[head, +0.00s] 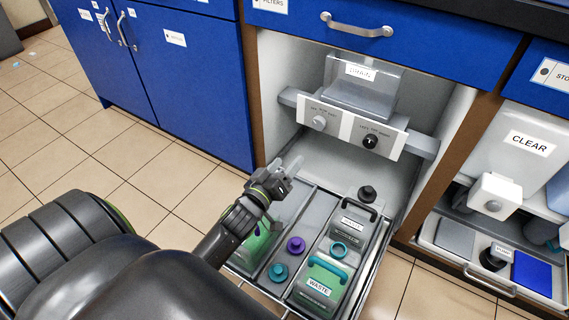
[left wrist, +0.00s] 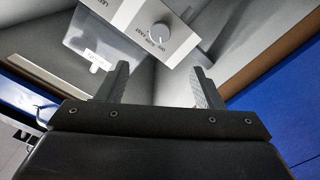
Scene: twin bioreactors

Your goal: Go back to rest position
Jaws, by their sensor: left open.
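My left gripper (head: 286,170) is in the head view, reaching in from the left over the pulled-out drawer (head: 310,192). Its fingers are apart and empty, and they point toward the control panel (head: 345,125) with two knobs inside the cabinet. In the left wrist view the two fingers of my left gripper (left wrist: 158,88) stand apart with nothing between them. Beyond them the panel's grey knob (left wrist: 160,32) shows, apart from the fingers. My right gripper is not in view.
The drawer holds waste bottles, one grey (head: 350,230) and one green (head: 320,285), plus purple and teal caps. A clear drain container (head: 360,88) sits above the panel. Blue cabinets (head: 195,80) stand behind. Tiled floor (head: 125,170) is free at left.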

